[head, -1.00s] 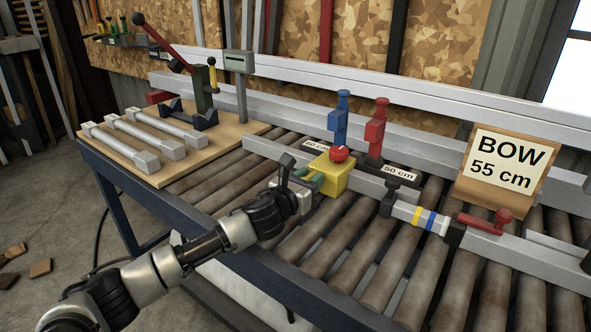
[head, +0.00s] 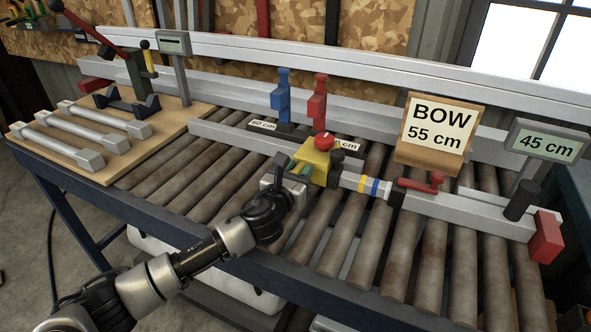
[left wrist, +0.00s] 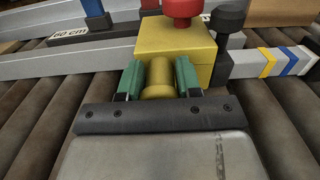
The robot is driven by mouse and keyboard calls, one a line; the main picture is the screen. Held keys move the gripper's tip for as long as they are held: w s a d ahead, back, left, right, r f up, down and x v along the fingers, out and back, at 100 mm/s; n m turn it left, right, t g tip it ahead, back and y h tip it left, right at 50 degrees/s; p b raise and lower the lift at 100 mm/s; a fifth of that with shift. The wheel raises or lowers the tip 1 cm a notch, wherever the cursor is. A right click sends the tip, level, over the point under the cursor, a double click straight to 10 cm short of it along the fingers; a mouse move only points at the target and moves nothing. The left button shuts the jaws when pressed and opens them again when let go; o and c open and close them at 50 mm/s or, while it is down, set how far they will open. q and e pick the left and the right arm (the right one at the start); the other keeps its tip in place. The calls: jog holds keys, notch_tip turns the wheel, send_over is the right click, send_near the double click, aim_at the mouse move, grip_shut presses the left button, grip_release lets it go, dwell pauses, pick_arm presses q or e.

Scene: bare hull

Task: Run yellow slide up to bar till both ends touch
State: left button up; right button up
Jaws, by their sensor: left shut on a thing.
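The yellow slide (head: 316,165), a block with a red knob on top, sits on the long grey rail (head: 225,137). My left gripper (head: 297,176) is shut on its yellow front peg; in the left wrist view the green fingers (left wrist: 159,80) flank that peg. The bar (head: 362,186), pale with yellow and blue bands, lies along the rail to the right. A black piece (head: 338,168) stands at its left end, close against the slide; I cannot tell whether they touch. The bar's right end is by the dark block with the red lever (head: 422,184). My right gripper is not in view.
A sign (head: 437,128) reads "BOW 55 cm". A grey display (head: 546,143) reads "45 cm". Blue (head: 281,97) and red (head: 317,100) posts stand behind the rail. Silver bars (head: 105,120) lie on a wooden board at left. Rollers (head: 345,240) fill the bench.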

pick_arm(q)
jog(key=o, duration=0.7)
jog(key=shift+s+d, duration=0.1)
jog(key=shift+d, duration=0.1)
jog(key=shift+o, duration=0.2)
jog(key=v, duration=1)
jog(key=shift+s+a+p, duration=0.2)
jog(key=shift+s+p, duration=0.15)
jog(key=shift+p, duration=0.05)
